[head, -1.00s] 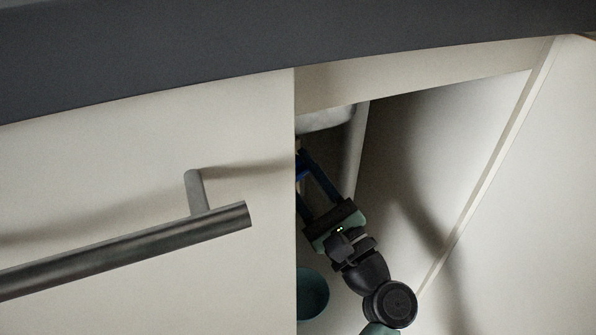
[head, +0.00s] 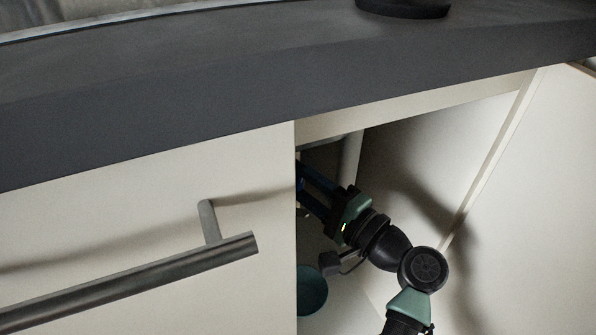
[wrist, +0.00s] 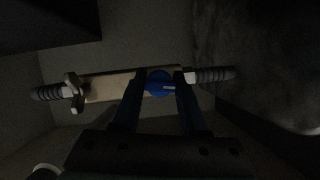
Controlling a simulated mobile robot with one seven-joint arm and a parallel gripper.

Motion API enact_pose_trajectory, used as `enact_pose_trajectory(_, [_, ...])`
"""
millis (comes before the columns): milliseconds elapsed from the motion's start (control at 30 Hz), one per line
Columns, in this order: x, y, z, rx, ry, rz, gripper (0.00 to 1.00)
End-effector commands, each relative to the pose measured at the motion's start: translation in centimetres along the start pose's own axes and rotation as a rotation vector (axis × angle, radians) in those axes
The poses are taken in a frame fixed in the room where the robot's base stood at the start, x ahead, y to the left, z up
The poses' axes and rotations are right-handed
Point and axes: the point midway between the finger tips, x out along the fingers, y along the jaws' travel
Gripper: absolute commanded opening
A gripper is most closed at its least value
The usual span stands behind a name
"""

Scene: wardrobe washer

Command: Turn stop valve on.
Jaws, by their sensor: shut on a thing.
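The stop valve (wrist: 110,87) shows in the wrist view as a pale brass body lying across the picture, with a grey ribbed hose end on each side. Its round blue handle (wrist: 158,83) with a light mark sits between my two blue fingers. My gripper (wrist: 162,97) is shut on this handle. In the head view my gripper (head: 312,184) reaches into the open cabinet; its fingertips and the valve are hidden behind the left cabinet front. The wrist view is dark, so the finger contact and exact handle angle are hard to make out.
A closed cabinet front (head: 120,220) with a bar handle (head: 150,275) stands left of the opening. The open door (head: 530,200) is on the right, the dark countertop (head: 200,110) above. A teal round object (head: 311,290) is below my gripper, partly hidden.

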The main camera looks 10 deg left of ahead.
Motion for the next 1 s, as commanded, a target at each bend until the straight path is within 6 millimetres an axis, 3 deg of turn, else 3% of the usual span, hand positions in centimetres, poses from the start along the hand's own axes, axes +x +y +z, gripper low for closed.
enact_pose_trajectory(400, [-0.06, -0.01, -0.05, -0.168, 0.002, 0.071, 0.0])
enact_pose_trajectory(933, [-0.06, 0.05, -0.06, -0.193, 0.002, 0.08, 0.0])
enact_pose_trajectory(967, [-0.06, 0.05, -0.06, -0.193, 0.002, 0.08, 0.44])
enact_pose_trajectory(1000, [-0.06, 0.05, -0.06, -0.192, 0.002, 0.08, 0.51])
